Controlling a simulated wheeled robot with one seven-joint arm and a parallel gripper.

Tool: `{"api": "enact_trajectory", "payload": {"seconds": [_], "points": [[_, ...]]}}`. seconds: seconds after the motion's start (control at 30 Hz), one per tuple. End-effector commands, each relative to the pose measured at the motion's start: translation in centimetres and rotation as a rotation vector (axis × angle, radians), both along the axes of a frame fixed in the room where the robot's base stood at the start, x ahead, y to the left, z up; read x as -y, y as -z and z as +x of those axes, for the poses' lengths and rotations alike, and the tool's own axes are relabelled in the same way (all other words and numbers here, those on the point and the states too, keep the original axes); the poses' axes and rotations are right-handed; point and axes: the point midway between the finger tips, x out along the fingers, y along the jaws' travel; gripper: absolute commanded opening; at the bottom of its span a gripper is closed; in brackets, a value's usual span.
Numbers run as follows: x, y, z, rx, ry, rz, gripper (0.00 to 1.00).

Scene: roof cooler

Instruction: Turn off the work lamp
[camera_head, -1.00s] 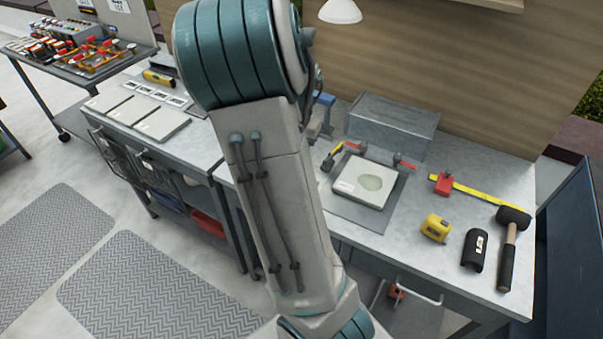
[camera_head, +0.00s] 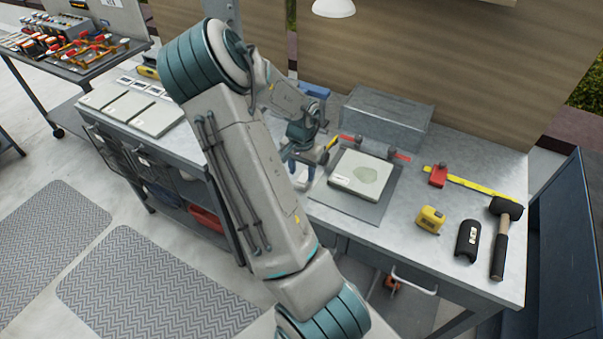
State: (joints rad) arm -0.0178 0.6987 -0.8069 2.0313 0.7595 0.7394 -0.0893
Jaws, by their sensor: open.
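A white dome-shaped lamp (camera_head: 333,8), which looks like the work lamp, hangs at the top edge in front of the wooden wall. Its upper part is cut off, and I cannot tell if it is lit. No switch is clear to me. My gripper (camera_head: 306,172) is open and empty, pointing down over the workbench (camera_head: 345,222), just left of the pale square slab (camera_head: 362,176). It is well below the lamp and apart from it. My arm hides part of the bench to the left of the gripper.
A grey metal box (camera_head: 388,117) stands behind the slab. A yellow tape measure (camera_head: 430,220), a black case (camera_head: 471,241), a mallet (camera_head: 504,225) and a yellow rule (camera_head: 484,186) lie at right. A blue object (camera_head: 314,91) stands behind my wrist. Flat panels (camera_head: 143,115) lie at left.

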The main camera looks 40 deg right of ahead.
Motion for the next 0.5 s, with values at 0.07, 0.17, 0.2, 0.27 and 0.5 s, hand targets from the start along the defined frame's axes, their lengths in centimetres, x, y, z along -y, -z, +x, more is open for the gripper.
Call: {"api": "enact_trajectory", "payload": {"seconds": [0.07,0.17,0.2,0.27,0.5], "points": [[0.0,0.9,0.0,-0.002,-0.001,0.001,0.44],[0.0,1.6,0.0,0.0,0.001,0.0,0.44],[0.0,1.7,0.0,0.001,0.0,0.0,0.44],[0.0,1.8,0.0,0.001,-0.001,0.0,0.44],[0.0,1.9,0.0,0.001,-0.001,0.0,0.44]]}}
